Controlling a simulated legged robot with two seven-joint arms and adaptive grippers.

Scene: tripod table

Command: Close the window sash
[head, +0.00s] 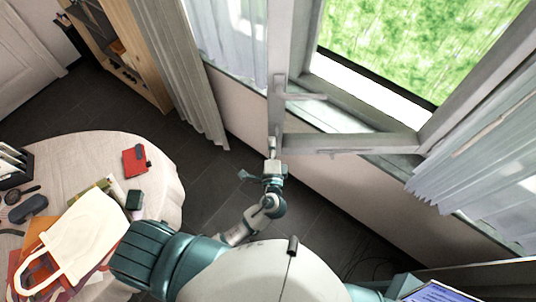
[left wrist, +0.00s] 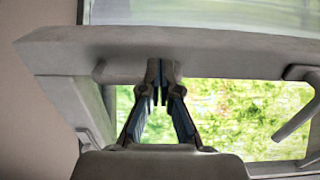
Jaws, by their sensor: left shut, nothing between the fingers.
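The grey window sash (head: 350,141) stands swung open into the room, away from the window frame (head: 462,85). Its lower left corner is nearest to me. My left gripper (head: 272,152) is at that corner, with its fingers shut and nothing between them. In the left wrist view the fingertips (left wrist: 161,72) meet at the edge bar of the sash (left wrist: 215,55); I cannot tell whether they touch it. A grey handle-like piece (left wrist: 298,118) shows at the right there. My right gripper is out of view.
A round table (head: 165,190) with a cream bag (head: 82,240), a red item (head: 135,160) and other things stands at left. Curtains hang on both sides of the window, at left (head: 190,85) and right (head: 460,150). Dark floor is free between table and wall.

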